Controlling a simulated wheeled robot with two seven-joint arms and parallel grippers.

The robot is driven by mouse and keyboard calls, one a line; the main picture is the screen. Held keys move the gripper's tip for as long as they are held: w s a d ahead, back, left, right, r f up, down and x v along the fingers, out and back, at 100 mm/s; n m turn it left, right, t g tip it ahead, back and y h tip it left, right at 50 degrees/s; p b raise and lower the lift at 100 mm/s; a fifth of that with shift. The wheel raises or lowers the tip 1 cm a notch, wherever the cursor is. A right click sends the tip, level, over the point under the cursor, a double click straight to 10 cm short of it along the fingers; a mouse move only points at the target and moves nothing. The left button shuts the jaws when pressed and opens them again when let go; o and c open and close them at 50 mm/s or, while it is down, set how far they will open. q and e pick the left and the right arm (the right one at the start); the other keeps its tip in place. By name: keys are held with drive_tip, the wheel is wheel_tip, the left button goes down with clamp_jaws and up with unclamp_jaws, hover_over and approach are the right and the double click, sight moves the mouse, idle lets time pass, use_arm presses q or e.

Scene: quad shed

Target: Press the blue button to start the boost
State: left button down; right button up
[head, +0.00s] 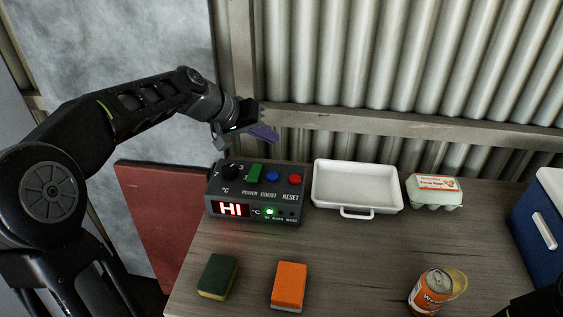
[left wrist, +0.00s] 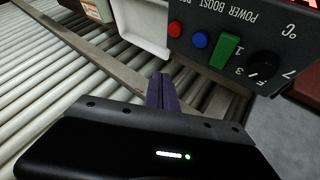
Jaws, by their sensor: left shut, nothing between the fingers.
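A dark control box (head: 254,193) stands at the back left of the wooden table. Its sloped top carries a blue button (head: 272,176) labelled BOOST, between a green power switch (head: 255,172) and a red button (head: 294,179). Its display reads HI, and a green light is lit. The blue button also shows in the left wrist view (left wrist: 200,40), upside down. My left gripper (head: 266,133) is shut and empty, above and behind the box, apart from the button. In the left wrist view its purple fingers (left wrist: 162,92) are together. My right gripper is not seen.
A white tray (head: 357,208) stands right of the box, with an egg carton (head: 435,190) beyond it. A green sponge (head: 217,277), an orange sponge (head: 289,286) and an orange can (head: 431,290) are nearer. A blue cooler (head: 541,225) is at right. A corrugated wall (head: 400,60) rises behind.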

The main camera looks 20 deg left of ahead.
use_arm(q)
drive_tip(key=shift+s, duration=0.15)
drive_tip(key=b, duration=0.6)
hover_over(269, 177)
wheel_tip(269, 177, down, 8)
drive_tip(key=shift+r, duration=0.1)
drive_tip(key=shift+f, duration=0.5)
idle(1.6)
drive_tip(key=shift+f+b, duration=0.4)
drive_tip(key=shift+b, duration=0.35)
drive_tip(key=shift+f+b, duration=0.5)
drive_tip(key=shift+r, duration=0.1)
idle(0.5)
drive_tip(key=shift+r+p, duration=0.6)
drive_tip(key=shift+r, duration=0.25)
